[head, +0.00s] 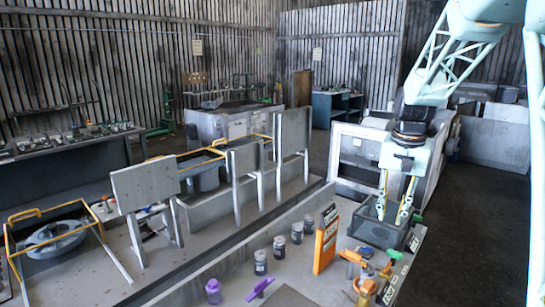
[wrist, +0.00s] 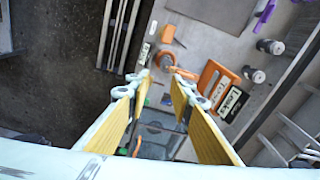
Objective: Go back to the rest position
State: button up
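My gripper (head: 392,214) hangs from my pale green arm at the right of the head view, pointing down. Its two fingers are apart, with nothing seen between them. In the wrist view my gripper (wrist: 160,78) shows two yellow-padded fingers with a clear gap. The fingertips are over or just inside a dark open bin (head: 372,232) on the bench's right end; I cannot tell their exact height. The bin's inside is partly hidden by the fingers. In the wrist view the bin (wrist: 158,143) shows below and between the fingers.
An orange case (head: 326,242) stands left of the bin. Several dark jars, a purple jar (head: 213,291) and a purple tool (head: 259,289) are on the bench. An orange tool (head: 365,283) lies at its front right. Upright grey panels (head: 146,185) stand further left.

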jog(key=s+a+r+n, duration=0.1)
jog(key=s+a+r, duration=0.25)
jog(key=s, duration=0.35)
jog(key=s+a+r+n+t, duration=0.1)
jog(key=s+a+r, duration=0.2)
jog(key=s+r, duration=0.3)
jog(key=s+a+r+n, duration=0.1)
jog(key=s+a+r, duration=0.2)
jog(key=s, duration=0.5)
jog(key=s+a+n+t, duration=0.1)
jog(key=s+a, duration=0.1)
jog(key=s, duration=1)
jog(key=s+a+n, duration=0.2)
jog(key=s+a, duration=0.1)
jog(key=s, duration=0.9)
jog(key=shift+s+a+f+t, duration=0.25)
jog(key=shift+s+a+t, duration=0.05)
jog(key=shift+s+t, duration=0.1)
jog(key=shift+w+r, duration=0.15)
